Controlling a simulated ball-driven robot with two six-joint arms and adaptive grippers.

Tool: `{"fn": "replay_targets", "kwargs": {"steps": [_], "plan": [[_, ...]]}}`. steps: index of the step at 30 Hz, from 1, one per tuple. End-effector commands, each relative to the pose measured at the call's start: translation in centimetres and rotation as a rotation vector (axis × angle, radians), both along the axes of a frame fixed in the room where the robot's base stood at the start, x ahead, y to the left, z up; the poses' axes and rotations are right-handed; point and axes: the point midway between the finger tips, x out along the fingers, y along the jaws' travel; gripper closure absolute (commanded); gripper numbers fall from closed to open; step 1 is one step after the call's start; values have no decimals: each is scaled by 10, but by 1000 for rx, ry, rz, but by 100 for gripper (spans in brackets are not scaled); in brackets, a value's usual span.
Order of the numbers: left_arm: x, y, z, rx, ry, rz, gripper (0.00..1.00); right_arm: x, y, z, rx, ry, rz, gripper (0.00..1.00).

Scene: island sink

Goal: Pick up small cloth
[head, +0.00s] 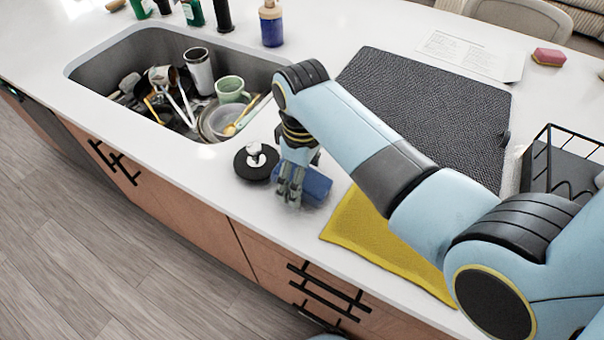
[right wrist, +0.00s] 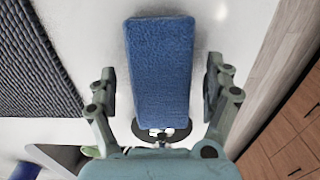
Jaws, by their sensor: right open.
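A small blue, cloth-textured block (head: 317,186), either a folded cloth or a sponge, lies on the white counter between the sink and a yellow cloth (head: 362,236). My right gripper (head: 289,198) points down at the blue block and hides part of it in the head view. In the right wrist view the blue block (right wrist: 160,65) lies lengthwise between the two spread fingers of my right gripper (right wrist: 160,78). There is a gap on each side, and the gripper is open and empty. My left gripper is not in view.
A round black item with a white knob (head: 256,162) stands close left of the gripper. The sink (head: 100,62) holds dishes and a mug. A dark textured mat (head: 430,105) lies behind my arm, and a black wire rack (head: 548,160) stands at right. The counter's front edge is near.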

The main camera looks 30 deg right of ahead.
Motion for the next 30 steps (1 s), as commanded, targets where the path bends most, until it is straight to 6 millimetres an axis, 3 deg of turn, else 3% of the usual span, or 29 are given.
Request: {"fn": "replay_targets", "kwargs": {"steps": [3,11,25,30], "plan": [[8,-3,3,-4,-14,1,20,1,0,-11,0,-1,0,15],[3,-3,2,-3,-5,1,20,1,0,-15,0,-2,0,15],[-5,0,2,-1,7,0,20,1,0,-15,0,-2,0,75],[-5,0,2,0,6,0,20,1,0,-14,1,-3,0,75]]}}
